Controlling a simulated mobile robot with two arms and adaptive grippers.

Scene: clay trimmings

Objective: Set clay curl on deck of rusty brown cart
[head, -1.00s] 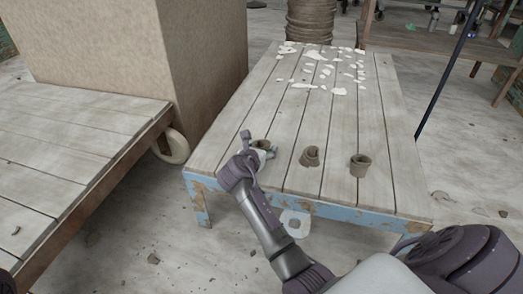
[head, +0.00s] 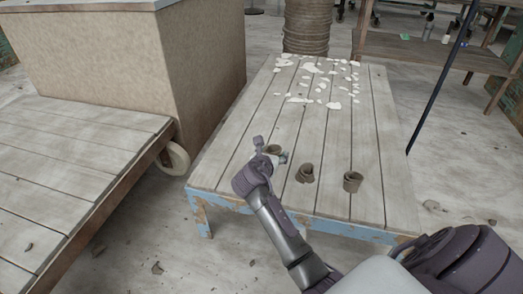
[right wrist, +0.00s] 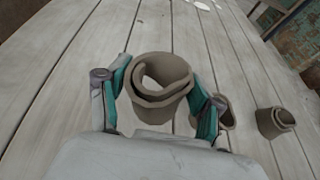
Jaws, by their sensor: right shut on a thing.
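My right gripper (head: 270,152) is shut on a grey-brown rolled clay curl (head: 274,149) over the near left part of the blue-edged cart (head: 228,160). In the right wrist view, the curl (right wrist: 158,78) stands upright between the two teal-padded fingers (right wrist: 160,92), its spiral opening facing the camera. It seems raised a little off the planks, but the gap is hard to judge. The rusty brown cart (head: 75,180) is at the left, with a bare grey plank deck and brown edge. My left gripper is not in view.
Two more clay curls (head: 305,173) (head: 352,181) stand on the blue-edged cart to the right. White scraps (head: 313,69) lie at its far end. A large tan block (head: 190,55) sits behind the rusty brown cart. A floor gap separates the carts.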

